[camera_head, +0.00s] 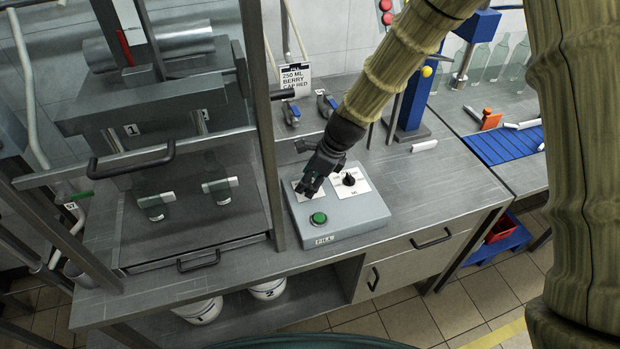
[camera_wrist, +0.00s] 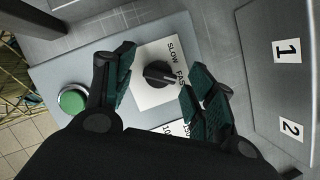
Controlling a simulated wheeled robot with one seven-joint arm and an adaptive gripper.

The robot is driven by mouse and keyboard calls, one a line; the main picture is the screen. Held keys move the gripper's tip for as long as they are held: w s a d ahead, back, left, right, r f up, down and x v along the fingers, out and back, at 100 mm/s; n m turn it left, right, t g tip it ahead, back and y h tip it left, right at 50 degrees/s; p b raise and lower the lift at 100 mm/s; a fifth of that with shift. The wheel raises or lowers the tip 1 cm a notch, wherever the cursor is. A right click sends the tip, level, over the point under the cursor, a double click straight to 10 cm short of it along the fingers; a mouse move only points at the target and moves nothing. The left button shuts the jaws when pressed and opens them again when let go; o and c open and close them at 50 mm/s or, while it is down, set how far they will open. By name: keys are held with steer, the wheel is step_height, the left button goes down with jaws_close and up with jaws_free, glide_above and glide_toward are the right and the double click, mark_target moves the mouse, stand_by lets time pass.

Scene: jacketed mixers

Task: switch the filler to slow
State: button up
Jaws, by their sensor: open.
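The filler control box (camera_head: 372,212) is a grey box on the bench with a green button (camera_head: 319,218), which also shows in the wrist view (camera_wrist: 72,100). In the wrist view, a black selector knob (camera_wrist: 157,74) sits on a white plate (camera_wrist: 150,50) marked SLOW and FAST. The knob's long end appears to lie toward FAST. My gripper (camera_head: 312,186) is over this plate and hides much of it in the head view. In the wrist view, my gripper (camera_wrist: 160,80) is open, its fingers on either side of the knob, with no clear contact.
A second black knob (camera_head: 349,180) on a numbered white plate is right of my gripper. A framed enclosure (camera_head: 265,130) with a dark upright stands close on the left. A blue post (camera_head: 412,105) stands behind, and a blue mat (camera_head: 505,146) lies at the right.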

steer(key=shift+f, duration=0.2)
steer(key=c, duration=1)
